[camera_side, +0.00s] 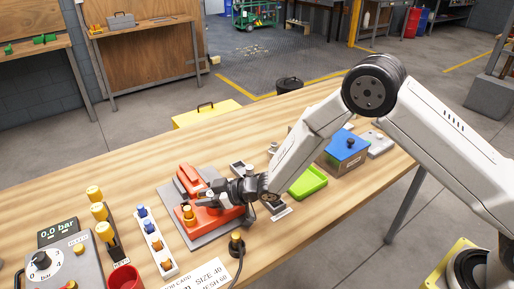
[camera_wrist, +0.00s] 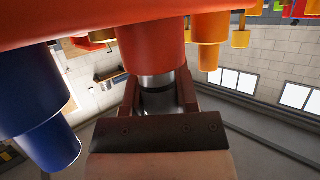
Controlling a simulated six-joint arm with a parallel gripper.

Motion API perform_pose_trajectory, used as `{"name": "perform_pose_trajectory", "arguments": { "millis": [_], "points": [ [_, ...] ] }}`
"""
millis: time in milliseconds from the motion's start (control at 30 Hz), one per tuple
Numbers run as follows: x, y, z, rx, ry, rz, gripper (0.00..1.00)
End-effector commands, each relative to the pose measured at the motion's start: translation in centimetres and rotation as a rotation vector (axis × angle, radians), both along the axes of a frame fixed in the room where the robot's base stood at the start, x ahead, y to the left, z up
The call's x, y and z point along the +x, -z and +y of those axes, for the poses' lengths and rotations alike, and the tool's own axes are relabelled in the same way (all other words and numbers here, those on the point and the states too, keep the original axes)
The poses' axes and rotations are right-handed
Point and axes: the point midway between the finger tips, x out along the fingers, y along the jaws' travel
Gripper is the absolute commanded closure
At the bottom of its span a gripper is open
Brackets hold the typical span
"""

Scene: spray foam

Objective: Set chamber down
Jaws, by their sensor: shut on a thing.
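My gripper (camera_side: 214,197) is shut beside the orange-red fixture (camera_side: 188,174), which stands on a grey plate (camera_side: 205,239) on the wooden bench. In the wrist view my gripper (camera_wrist: 157,98) has its dark fingers closed around a short silver cylinder (camera_wrist: 156,82), which I take to be the chamber. An orange-red collar (camera_wrist: 152,45) is directly above the cylinder, under a larger red body. I cannot tell whether the cylinder is fixed to the collar or only touching it. In the side view the held piece is mostly hidden by my gripper.
A white rack (camera_side: 157,245) with blue and orange pieces stands left of the plate. A green tray (camera_side: 308,181) and a blue-topped box (camera_side: 346,148) stand to the right. Bare bench lies behind the plate.

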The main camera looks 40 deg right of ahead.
Motion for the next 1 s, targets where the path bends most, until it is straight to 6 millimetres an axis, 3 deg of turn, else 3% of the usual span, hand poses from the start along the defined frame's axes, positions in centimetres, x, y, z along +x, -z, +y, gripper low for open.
{"name": "perform_pose_trajectory", "arguments": {
  "millis": [400, 433, 500, 533, 1000],
  "points": [
    [0.03, 0.39, 0.0, 0.001, 0.0, -0.001, 1.0],
    [0.01, 0.39, -0.01, 0.0, 0.0, 0.0, 0.53],
    [0.01, 0.38, 0.0, 0.0, 0.0, 0.0, 0.31],
    [0.01, 0.37, 0.0, 0.0, 0.0, 0.0, 0.27],
    [-0.21, 0.18, -0.26, 0.0, 0.001, -0.001, 0.27]
  ]
}}
